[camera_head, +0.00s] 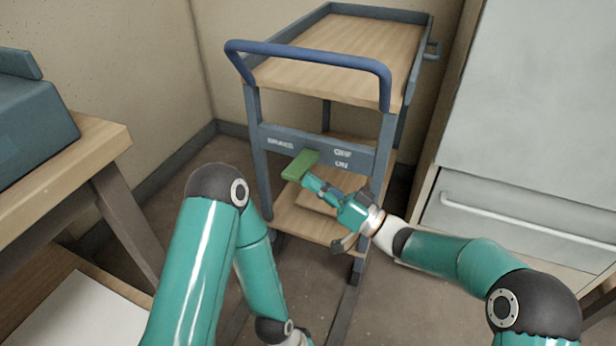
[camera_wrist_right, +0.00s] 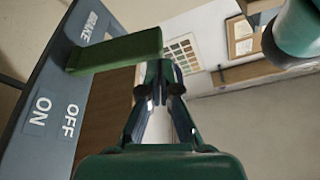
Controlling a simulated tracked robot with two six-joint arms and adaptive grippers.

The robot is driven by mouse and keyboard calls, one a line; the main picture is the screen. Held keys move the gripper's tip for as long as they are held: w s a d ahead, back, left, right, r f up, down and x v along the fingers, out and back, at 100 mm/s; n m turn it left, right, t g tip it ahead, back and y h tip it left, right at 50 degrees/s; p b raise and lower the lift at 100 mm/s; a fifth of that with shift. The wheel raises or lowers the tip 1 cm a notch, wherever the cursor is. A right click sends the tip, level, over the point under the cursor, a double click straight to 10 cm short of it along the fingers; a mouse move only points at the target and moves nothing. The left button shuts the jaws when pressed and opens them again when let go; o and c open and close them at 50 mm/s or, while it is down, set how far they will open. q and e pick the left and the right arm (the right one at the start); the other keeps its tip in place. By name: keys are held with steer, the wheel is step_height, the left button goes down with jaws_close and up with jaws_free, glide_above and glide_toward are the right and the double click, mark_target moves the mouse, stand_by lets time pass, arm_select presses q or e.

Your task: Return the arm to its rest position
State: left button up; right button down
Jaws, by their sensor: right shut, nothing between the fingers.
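My right gripper (camera_head: 308,182) is in front of the blue-grey cart's (camera_head: 260,190) front panel. Its fingertips are together in the right wrist view (camera_wrist_right: 154,74), with nothing between them. A green brake lever (camera_head: 300,166) sticks out from the panel, between the labels BRAKE and OFF/ON. In the right wrist view the lever (camera_wrist_right: 115,50) lies just beyond the fingertips and overlaps them; I cannot tell whether they touch. Its panel end looks closer to OFF than to ON. My left arm (camera_head: 195,265) reaches down at the lower left; its gripper is outside the frame.
The cart has a blue push handle (camera_head: 310,57), a bare wooden top (camera_head: 345,45) and a lower wooden shelf (camera_head: 310,222). A wooden table (camera_head: 95,150) stands at left, a pale cabinet (camera_head: 540,110) with a drawer at right. Floor shows between them.

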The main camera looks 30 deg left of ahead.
steer(key=w+d+f+m+t+h, duration=0.1)
steer(key=w+d+f+m+t, duration=0.25)
steer(key=d, duration=0.55)
steer(key=w+d+f+m+t+h, duration=0.1)
steer(key=w+d+f+m+t, duration=0.2)
steer(key=d, duration=0.7)
steer(key=s+d+f+m+t+h+p, duration=0.1)
steer(key=d+f+m+t+h, duration=0.1)
steer(key=d+f+m+h, duration=0.4)
steer(key=s+d+f+m+t+h, duration=0.2)
steer(key=d+f+m+h, duration=0.15)
steer(key=f, duration=0.55)
steer(key=s+d+f+g+h, duration=0.55)
steer(key=s+f, duration=0.45)
steer(key=s, duration=0.2)
steer(key=s+d+f+g, duration=0.1)
steer(key=s+f+g, duration=0.15)
steer(key=s, duration=0.45)
steer(key=s+d+f+g, duration=0.1)
steer(key=s+g, duration=0.2)
steer(key=s, duration=0.4)
step_height(320, 180, up, 38)
steer(key=n+p, duration=0.1)
steer(key=p, duration=3.7)
steer(key=shift+a, duration=0.15)
